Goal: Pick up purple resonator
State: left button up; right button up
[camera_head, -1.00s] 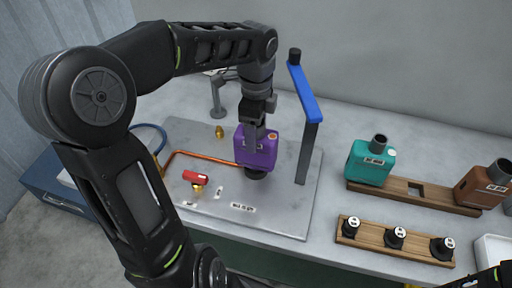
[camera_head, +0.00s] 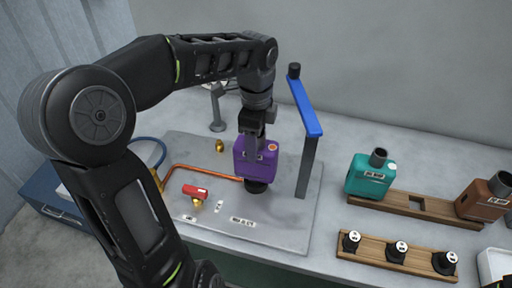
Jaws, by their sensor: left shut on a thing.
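The purple resonator (camera_head: 266,170) is a boxy purple can with a label and a small orange-ringed opening on top. It is upright over a dark round base on the grey plate (camera_head: 290,226); I cannot tell whether it touches that base. My left gripper (camera_head: 254,150) comes down from above and is shut on the purple resonator, with a finger across its front face. The rear finger is hidden by the can. My right gripper is not in view.
A post with a blue arm (camera_head: 306,108) stands just right of the resonator. A red-handled valve (camera_head: 195,191) and copper pipe lie left. Teal (camera_head: 370,178) and brown (camera_head: 484,198) cans stand on a wooden rack at right, behind a strip of black fittings (camera_head: 397,250).

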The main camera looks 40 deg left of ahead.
pick_arm(q)
notch_tip(320, 180, up, 6)
jog(key=shift+r, duration=0.2)
jog(key=shift+r+p, duration=0.55)
jog(key=shift+r, duration=0.35)
jog(key=shift+r+p, duration=0.5)
jog(key=shift+p, duration=0.05)
jog(key=shift+f, duration=0.1)
